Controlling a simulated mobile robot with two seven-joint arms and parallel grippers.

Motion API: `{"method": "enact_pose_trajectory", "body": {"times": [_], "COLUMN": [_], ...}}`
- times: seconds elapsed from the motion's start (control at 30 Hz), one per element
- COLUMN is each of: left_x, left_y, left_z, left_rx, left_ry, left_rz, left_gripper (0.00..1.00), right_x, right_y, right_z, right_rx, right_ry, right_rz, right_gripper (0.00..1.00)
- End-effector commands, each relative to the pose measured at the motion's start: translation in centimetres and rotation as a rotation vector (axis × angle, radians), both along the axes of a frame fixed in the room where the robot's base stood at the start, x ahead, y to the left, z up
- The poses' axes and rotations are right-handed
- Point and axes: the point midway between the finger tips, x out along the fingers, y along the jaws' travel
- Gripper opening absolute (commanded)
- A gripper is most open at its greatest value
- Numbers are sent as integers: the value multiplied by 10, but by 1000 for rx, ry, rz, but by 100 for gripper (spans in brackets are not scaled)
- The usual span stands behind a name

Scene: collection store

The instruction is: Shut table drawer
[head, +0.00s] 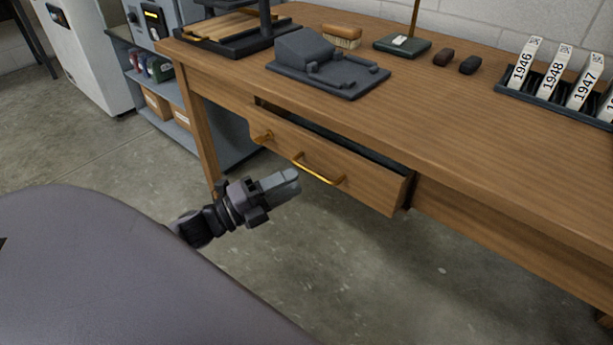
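The table drawer (337,165) is a wooden drawer under the table top, pulled partly out so that its dark inside shows along the top. The wooden table (455,125) fills the right side of the view. My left gripper (292,180) is in front of the drawer, just left of and a little below the handle. Its fingers look closed together, with nothing seen between them. My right gripper is out of view.
On the table stand a grey block device (330,65), a brush (342,37), a dark green lamp base (402,46) and a rack of numbered tags (560,105). A grey shelf (172,92) stands behind the table's left leg. The floor below the drawer is clear.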

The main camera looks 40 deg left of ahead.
Motion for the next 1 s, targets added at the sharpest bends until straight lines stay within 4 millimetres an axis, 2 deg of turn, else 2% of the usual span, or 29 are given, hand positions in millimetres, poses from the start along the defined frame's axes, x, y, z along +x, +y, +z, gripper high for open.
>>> {"method": "enact_pose_trajectory", "body": {"times": [0.1, 0.3, 0.7, 0.73, 0.83, 1.0], "left_x": [16, 34, 40, 40, 40, 39], "left_y": [-8, -17, -20, -20, -20, -20], "left_z": [3, 6, 7, 7, 7, 7], "left_rx": [0, -1, 0, 0, 0, 0], "left_ry": [-2, 0, 2, 2, 2, 2], "left_rz": [-1, 0, 1, 1, 1, 1], "left_gripper": [36, 36, 36, 33, 1, 0], "right_x": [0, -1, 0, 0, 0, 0], "right_y": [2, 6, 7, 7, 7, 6], "right_z": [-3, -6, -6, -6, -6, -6], "right_rx": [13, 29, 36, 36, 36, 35], "right_ry": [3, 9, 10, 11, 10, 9], "right_rz": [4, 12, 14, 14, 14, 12], "right_gripper": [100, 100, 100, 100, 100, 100]}}
